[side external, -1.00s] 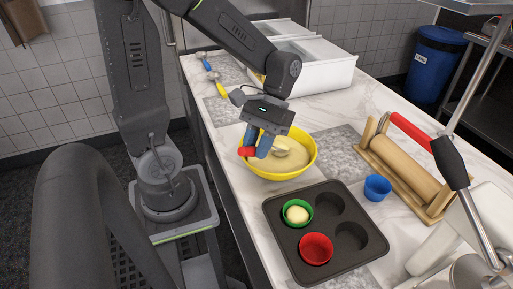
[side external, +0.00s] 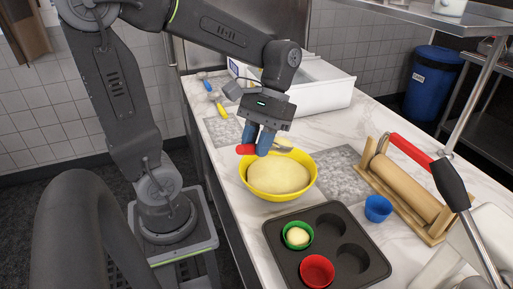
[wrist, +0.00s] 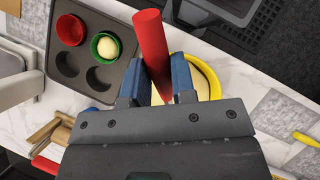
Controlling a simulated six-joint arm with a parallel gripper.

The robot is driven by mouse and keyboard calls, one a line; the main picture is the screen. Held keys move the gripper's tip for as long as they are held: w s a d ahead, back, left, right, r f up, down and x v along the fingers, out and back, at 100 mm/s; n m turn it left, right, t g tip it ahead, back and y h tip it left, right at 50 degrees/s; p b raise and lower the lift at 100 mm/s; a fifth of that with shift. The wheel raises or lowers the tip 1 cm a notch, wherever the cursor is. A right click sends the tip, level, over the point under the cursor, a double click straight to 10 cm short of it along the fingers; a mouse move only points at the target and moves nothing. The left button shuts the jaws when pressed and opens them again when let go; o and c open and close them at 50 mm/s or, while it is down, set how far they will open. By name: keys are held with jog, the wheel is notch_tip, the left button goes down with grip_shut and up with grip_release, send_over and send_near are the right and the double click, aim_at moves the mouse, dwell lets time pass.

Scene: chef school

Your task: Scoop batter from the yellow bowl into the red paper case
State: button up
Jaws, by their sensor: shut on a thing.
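My gripper (side external: 261,150) is shut on the red handle (side external: 246,149) of a scoop, held over the back of the yellow bowl (side external: 254,191). The handle also shows between the fingers in the wrist view (wrist: 152,45). Part of the scoop's metal end (side external: 284,148) shows near the bowl's back rim; whether it carries batter is not clear. Pale batter (side external: 278,176) forms a broad mound in the bowl. The red paper case (side external: 317,271) sits in the front left cup of the dark muffin tin (side external: 357,267) and looks empty; it also shows in the wrist view (wrist: 71,30).
A green case (side external: 297,235) with pale batter sits behind the red one in the tin. A blue case (side external: 377,208) stands on the counter. A rolling pin on a wooden stand (side external: 415,190) lies at the right. A white container (side external: 320,88) stands at the back.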

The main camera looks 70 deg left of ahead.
jog(key=shift+r+t+y, duration=0.45)
jog(key=shift+r+t, duration=0.25)
jog(key=shift+r, duration=0.45)
jog(key=shift+r+t+y, duration=0.45)
jog(key=shift+r+t, duration=0.25)
jog(key=shift+r, duration=0.45)
jog(key=s+d+f+m+g+h, duration=0.1)
jog(key=d+f+m+g, duration=0.2)
jog(key=d, duration=0.4)
jog(key=s+d+f+m+g+h, duration=0.2)
jog(key=d+f+m+g, duration=0.1)
jog(key=d+m+g, duration=0.3)
jog(key=shift+s+d+f+m+g, duration=0.2)
jog(key=shift+s+d+m+g, duration=0.1)
jog(key=shift+d+m, duration=0.75)
jog(key=shift+a, duration=0.1)
